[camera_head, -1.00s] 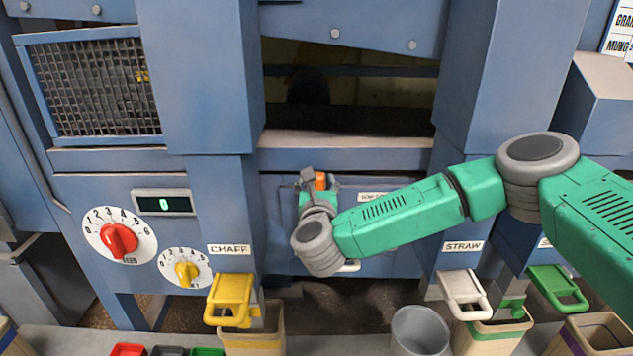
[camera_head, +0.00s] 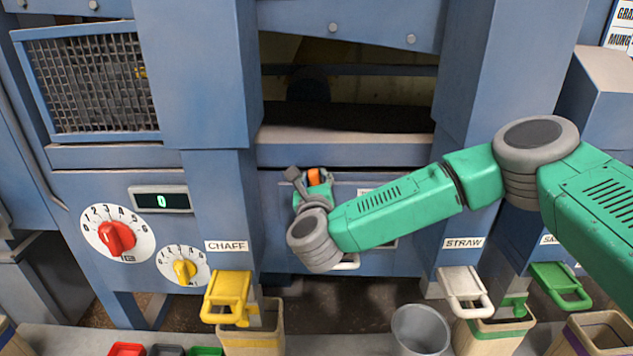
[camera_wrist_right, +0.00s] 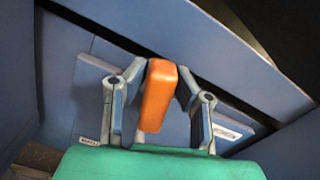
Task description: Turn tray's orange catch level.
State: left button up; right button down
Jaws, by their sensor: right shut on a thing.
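The orange catch (camera_head: 314,177) is on the blue front panel of the tray (camera_head: 272,225), below the dark opening. In the right wrist view the catch (camera_wrist_right: 157,95) stands between my fingers, tilted slightly from the line of the gripper. My right gripper (camera_head: 308,180) is shut on the catch, with a finger on each side of it; it also shows in the right wrist view (camera_wrist_right: 155,92). My arm hides much of the tray front and most of its label. My left gripper is not in view.
A red dial (camera_head: 116,237), a yellow dial (camera_head: 184,269) and a display (camera_head: 162,200) are at left. Yellow (camera_head: 228,296), white (camera_head: 464,289) and green (camera_head: 560,286) handles stick out below. A grey bucket (camera_head: 420,330) stands beneath. Blue posts flank the tray.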

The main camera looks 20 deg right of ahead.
jog(key=n, duration=0.3)
jog(key=shift+w+a+f+n+b, duration=0.1)
jog(key=shift+a+f+n+b, duration=0.2)
jog(key=shift+a+n+b, duration=0.1)
jog(key=shift+a+f+n, duration=0.15)
jog(key=shift+f+n, duration=0.2)
jog(key=shift+n, duration=1.45)
jog(key=shift+a+f+n, duration=0.15)
jog(key=shift+f+n, duration=0.2)
jog(key=shift+n, duration=1.45)
jog(key=shift+a+f+n, duration=0.15)
jog(key=shift+f+n, duration=0.2)
jog(key=shift+n, duration=1.45)
jog(key=c, duration=1.5)
grip_release()
jog(key=shift+f, duration=0.1)
jog(key=shift+c, duration=0.2)
jog(key=shift+o, duration=1.1)
jog(key=shift+w, duration=0.2)
